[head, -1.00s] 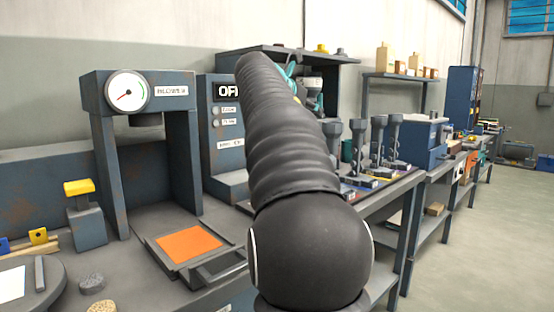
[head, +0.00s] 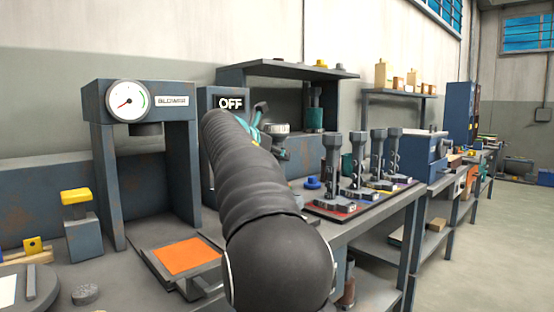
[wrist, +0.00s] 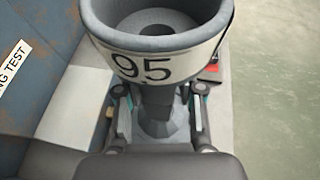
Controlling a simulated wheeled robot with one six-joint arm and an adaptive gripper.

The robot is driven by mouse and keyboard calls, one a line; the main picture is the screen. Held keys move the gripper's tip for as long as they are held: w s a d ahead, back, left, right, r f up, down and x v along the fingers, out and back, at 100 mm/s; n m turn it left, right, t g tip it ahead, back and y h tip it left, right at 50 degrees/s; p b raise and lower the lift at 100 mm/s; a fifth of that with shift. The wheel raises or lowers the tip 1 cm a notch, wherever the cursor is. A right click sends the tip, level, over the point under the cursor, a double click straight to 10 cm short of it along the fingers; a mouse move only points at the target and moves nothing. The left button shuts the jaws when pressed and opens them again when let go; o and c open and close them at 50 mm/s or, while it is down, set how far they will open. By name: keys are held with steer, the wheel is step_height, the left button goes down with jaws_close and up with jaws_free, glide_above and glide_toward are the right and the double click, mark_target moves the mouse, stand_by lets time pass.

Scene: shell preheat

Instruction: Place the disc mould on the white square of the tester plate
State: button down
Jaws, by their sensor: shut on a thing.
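My gripper (wrist: 160,108) is shut on the stem of a grey cup-topped tool marked 95 (wrist: 155,42).
The blower stand (head: 110,180) with a gauge rises at the left. A tray with an orange square (head: 187,257) lies before it. A yellow-topped block (head: 77,208) and a grey puck (head: 85,294) are nearby. A shelf (head: 290,70) stands behind my arm. Floor is free at right.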

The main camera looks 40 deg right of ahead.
stand_by(0.3)
steer(key=c, duration=0.7)
jaws_free()
steer(key=shift+f, duration=0.1)
steer(key=shift+a+r, duration=0.1)
steer(key=shift+r, duration=0.1)
steer(key=v, duration=1.1)
steer(key=shift+s+a+p, duration=0.2)
steer(key=shift+a+p, duration=0.15)
steer(key=shift+p, duration=0.05)
